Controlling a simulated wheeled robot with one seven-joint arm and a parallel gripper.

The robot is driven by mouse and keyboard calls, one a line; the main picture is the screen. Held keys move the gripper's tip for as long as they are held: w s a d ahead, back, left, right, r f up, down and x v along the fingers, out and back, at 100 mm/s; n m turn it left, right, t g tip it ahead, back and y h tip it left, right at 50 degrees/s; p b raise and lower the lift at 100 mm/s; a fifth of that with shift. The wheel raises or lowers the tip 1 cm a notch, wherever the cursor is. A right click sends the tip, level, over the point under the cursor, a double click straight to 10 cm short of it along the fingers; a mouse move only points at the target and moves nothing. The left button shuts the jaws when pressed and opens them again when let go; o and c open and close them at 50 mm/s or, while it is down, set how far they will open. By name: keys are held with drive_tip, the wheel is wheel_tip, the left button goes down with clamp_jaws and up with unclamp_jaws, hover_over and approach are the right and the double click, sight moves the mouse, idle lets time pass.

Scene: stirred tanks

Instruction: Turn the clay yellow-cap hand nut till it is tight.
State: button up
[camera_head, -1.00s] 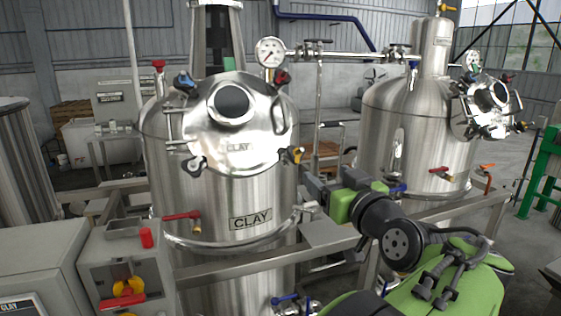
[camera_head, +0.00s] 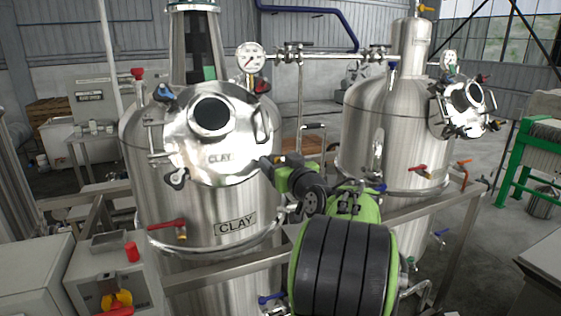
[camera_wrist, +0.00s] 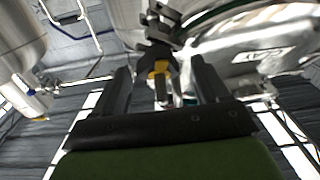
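The clay tank (camera_head: 205,200) is the steel vessel at left in the head view, with a CLAY plate and a shiny round lid (camera_head: 215,150). The yellow-cap hand nut (camera_wrist: 158,68) shows in the wrist view as a dark knob with a yellow band, on hardware at the lid's edge. In the head view my gripper hides it. My gripper (camera_wrist: 160,64) is open, with its two dark fingers on either side of the nut and gaps visible on both sides. In the head view my gripper (camera_head: 264,162) reaches the right edge of the lid.
Other hand nuts on the lid have a blue cap (camera_head: 163,93), a black cap (camera_head: 176,178) and a red cap (camera_head: 261,87). A red-handled valve (camera_head: 168,224) juts from the tank front. A steel rail (camera_head: 225,268) crosses before it. A second tank (camera_head: 385,135) stands at right.

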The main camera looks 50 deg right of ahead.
drive_tip(key=c, duration=1)
drive_tip(key=shift+o, duration=0.2)
drive_tip(key=shift+m, duration=0.4)
drive_tip(key=m+g+h, duration=0.1)
drive_tip(key=m, duration=0.2)
drive_tip(key=m+g+h, duration=0.2)
drive_tip(key=m, duration=0.2)
drive_tip(key=shift+w+a, duration=0.15)
drive_tip(key=m+g, duration=0.2)
drive_tip(key=m, duration=0.1)
drive_tip(key=m+g+h, duration=0.1)
drive_tip(key=m+g, duration=0.1)
drive_tip(key=m, duration=0.2)
drive_tip(key=m+g, duration=0.1)
drive_tip(key=m, duration=0.2)
drive_tip(key=m+g+y+p, duration=0.1)
drive_tip(key=m+g, duration=0.1)
drive_tip(key=m, duration=0.1)
drive_tip(key=shift+r+m, duration=0.15)
drive_tip(key=shift+m, duration=0.25)
drive_tip(key=m+g+y+p, duration=0.1)
drive_tip(key=m, duration=0.1)
drive_tip(key=m+y+p, duration=0.1)
drive_tip(key=m, duration=0.1)
drive_tip(key=shift+g+p, duration=0.35)
drive_tip(key=shift+g, duration=0.05)
drive_tip(key=shift+m, duration=0.3)
